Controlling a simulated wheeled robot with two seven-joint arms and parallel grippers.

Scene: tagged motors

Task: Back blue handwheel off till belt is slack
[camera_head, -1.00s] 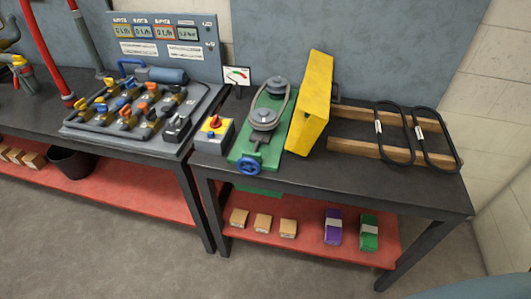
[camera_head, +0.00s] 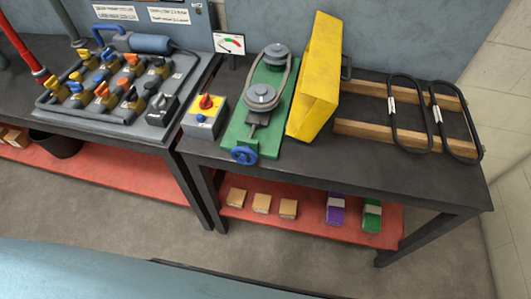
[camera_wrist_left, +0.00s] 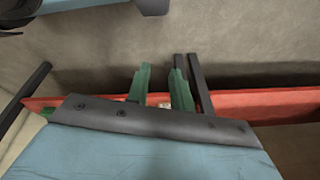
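The blue handwheel (camera_head: 243,156) sits at the front end of the green base (camera_head: 271,137) on the dark bench. Two grey pulleys stand on this base, a rear one (camera_head: 275,53) and a front one (camera_head: 261,96). A grey belt (camera_head: 289,78) runs around both, and its visible sides look fairly straight; I cannot tell its tension. My left gripper (camera_wrist_left: 160,86) shows in the left wrist view as two green fingers, open with a gap and nothing clearly held. It is away from the handwheel, which that view does not show. My right gripper is not in view.
A yellow guard (camera_head: 318,75) stands right of the pulleys. A red-knobbed switch box (camera_head: 205,115) is to the left and a gauge (camera_head: 229,43) behind it. Spare black belts (camera_head: 409,112) rest on wooden rails at right. A red lower shelf (camera_head: 310,210) holds boxes.

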